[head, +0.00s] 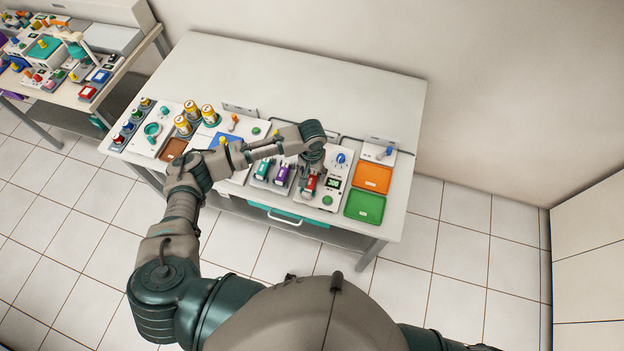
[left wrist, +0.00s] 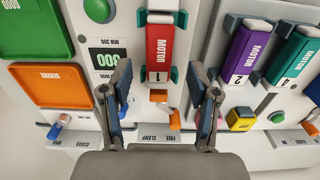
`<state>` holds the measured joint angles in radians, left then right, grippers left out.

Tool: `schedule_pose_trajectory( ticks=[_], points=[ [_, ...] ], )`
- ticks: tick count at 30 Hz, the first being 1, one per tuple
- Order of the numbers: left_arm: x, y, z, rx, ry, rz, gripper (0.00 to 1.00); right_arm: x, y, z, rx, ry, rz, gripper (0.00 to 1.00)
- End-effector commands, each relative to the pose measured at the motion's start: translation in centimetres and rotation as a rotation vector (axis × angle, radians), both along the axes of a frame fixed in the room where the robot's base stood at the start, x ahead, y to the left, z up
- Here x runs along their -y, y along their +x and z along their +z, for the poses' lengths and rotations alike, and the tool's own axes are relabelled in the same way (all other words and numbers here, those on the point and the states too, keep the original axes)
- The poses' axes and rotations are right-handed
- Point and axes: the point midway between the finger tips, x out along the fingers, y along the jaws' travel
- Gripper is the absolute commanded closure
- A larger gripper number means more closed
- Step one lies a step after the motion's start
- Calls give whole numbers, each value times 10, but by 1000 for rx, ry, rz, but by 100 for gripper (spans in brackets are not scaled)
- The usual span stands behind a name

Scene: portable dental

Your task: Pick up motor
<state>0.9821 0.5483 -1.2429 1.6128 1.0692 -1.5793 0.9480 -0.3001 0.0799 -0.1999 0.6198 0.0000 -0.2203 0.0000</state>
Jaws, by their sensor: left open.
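A red motor (head: 309,187) marked 1 sits in a holder on the white table; it also shows upright in the left wrist view (left wrist: 160,45). My left gripper (head: 312,166) is over this motor. In the left wrist view my left gripper (left wrist: 161,70) is open, with one finger on each side of the motor's lower end and nothing clearly held. A purple motor (left wrist: 247,48) marked 2 and a teal motor (left wrist: 295,57) marked 4 sit in holders to the right there. In the head view the purple one (head: 281,174) and teal one (head: 262,170) are left of the red. My right gripper is not in view.
An orange tray (head: 372,178) and a green tray (head: 364,208) lie right of the motors. A panel with a green button (head: 327,200) and display is beside the red motor. Yellow cylinders (head: 191,109) stand at left. The table's back half (head: 290,80) is clear.

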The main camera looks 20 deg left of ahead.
Motion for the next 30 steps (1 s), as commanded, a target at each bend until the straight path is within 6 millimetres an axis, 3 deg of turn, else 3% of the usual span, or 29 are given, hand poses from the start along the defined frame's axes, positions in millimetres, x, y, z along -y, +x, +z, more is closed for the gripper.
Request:
schedule_pose_trajectory(
  ticks=[6,13,14,21,30],
  points=[
    [1,-3,-28,-2,1,0,40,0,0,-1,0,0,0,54],
    [1,-3,-30,-1,0,-1,40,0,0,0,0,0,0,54],
    [1,-3,-30,-1,0,-1,42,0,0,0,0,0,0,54],
    [1,-3,-30,-1,0,-1,100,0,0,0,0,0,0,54],
    [1,-3,-29,-1,0,-1,100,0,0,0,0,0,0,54]
  ],
)
